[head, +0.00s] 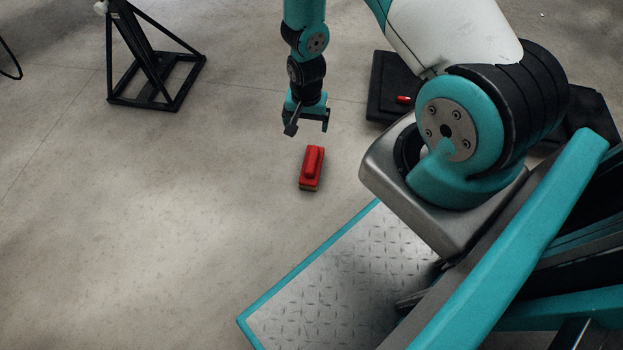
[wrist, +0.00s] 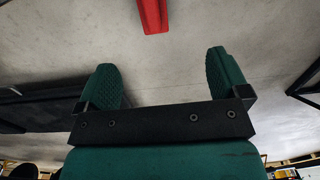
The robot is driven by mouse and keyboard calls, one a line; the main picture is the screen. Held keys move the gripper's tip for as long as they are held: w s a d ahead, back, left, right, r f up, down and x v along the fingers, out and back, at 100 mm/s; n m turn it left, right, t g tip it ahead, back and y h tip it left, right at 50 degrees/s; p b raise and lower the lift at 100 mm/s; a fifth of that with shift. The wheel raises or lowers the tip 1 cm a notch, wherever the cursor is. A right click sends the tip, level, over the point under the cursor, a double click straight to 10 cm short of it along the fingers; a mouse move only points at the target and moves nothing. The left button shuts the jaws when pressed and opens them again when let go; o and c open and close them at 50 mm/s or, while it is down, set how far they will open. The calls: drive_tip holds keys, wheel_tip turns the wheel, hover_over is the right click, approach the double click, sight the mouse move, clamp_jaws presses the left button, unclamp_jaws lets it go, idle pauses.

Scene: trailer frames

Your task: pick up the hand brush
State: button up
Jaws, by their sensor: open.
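The hand brush (head: 312,168) is red with a paler strip along its lower edge. It lies on the concrete floor near the middle of the head view. Part of it shows at the top edge of the wrist view (wrist: 153,14); the rest is cut off there. My gripper (head: 308,129) is above the floor, just beyond the brush in the head view and apart from it. In the wrist view its two fingers (wrist: 166,84) stand wide apart with nothing between them. It is open and empty.
A black triangular stand (head: 158,85) is at the upper left. A dark flat case (head: 384,84) with a small red item (head: 404,99) lies right of my gripper, partly hidden by my arm. The floor left of the brush is clear.

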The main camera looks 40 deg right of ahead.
sight(312, 159)
drive_tip(key=f+b, duration=0.2)
drive_tip(key=f, duration=0.3)
drive_tip(key=f+b, duration=0.3)
drive_tip(key=f, duration=0.2)
drive_tip(key=s+d+f+b, duration=0.1)
drive_tip(key=f+b, duration=0.2)
drive_tip(key=f, duration=0.3)
wheel_tip(312, 159, down, 5)
drive_tip(key=b, duration=0.4)
drive_tip(key=shift+d+f+b, duration=0.1)
drive_tip(key=shift+b, duration=0.3)
drive_tip(key=shift+s, duration=0.1)
drive_tip(key=c, duration=1.2)
drive_tip(key=shift+o, duration=0.2)
drive_tip(key=shift+r, duration=0.2)
wheel_tip(312, 159, up, 20)
drive_tip(key=p, duration=1.1)
drive_tip(key=shift+p, duration=0.4)
drive_tip(key=shift+f, duration=0.1)
